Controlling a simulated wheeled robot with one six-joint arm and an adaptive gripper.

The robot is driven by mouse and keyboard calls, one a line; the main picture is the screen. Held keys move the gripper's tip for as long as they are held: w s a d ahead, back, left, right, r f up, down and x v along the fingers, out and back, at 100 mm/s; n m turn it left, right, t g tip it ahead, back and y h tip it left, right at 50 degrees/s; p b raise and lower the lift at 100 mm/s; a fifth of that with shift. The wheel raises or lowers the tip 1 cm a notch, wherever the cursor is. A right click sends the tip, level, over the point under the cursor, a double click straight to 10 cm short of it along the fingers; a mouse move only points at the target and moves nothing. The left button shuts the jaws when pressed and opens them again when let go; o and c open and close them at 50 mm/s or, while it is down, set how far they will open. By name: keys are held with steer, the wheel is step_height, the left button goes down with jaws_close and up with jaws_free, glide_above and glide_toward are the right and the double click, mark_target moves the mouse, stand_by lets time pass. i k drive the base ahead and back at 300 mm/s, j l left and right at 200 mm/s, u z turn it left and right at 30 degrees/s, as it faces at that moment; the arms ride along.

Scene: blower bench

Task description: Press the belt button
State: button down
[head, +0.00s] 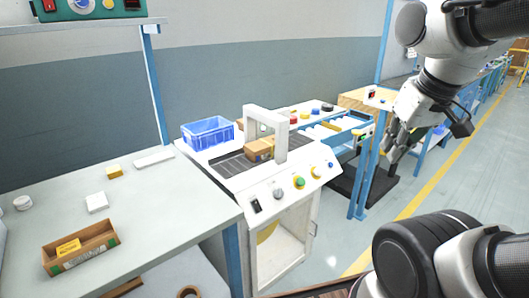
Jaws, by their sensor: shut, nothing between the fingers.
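A white machine (276,232) stands in the middle of the head view with a dark belt (232,166) on top. Its sloped front panel carries a black switch (256,206), a grey knob (278,194), a green button (299,183), a yellow button (316,172) and a small blue button (331,165). I cannot read which one is the belt button. A brown box (259,150) sits on the belt by a white arch. My gripper (391,158) is shut and empty, pointing down, to the right of the panel and apart from it.
A blue crate (207,131) stands behind the belt. A grey table (160,215) at left holds a wooden tray (80,249) and small blocks. A blue post (365,165) stands between the machine and my gripper. Floor at right is open.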

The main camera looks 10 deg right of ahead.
mark_target(319, 171)
steer(key=j+z, duration=0.1)
steer(key=j, duration=0.15)
steer(key=k, duration=1)
steer(key=i+j+z, duration=0.15)
steer(key=j, duration=0.25)
steer(key=i+j+z, duration=0.15)
steer(key=j, duration=0.25)
steer(key=i+j+z, duration=0.15)
steer(key=j, duration=0.3)
steer(key=i+j+z, duration=0.2)
steer(key=j, duration=0.25)
steer(key=j+z, duration=0.15)
steer(key=j, duration=0.3)
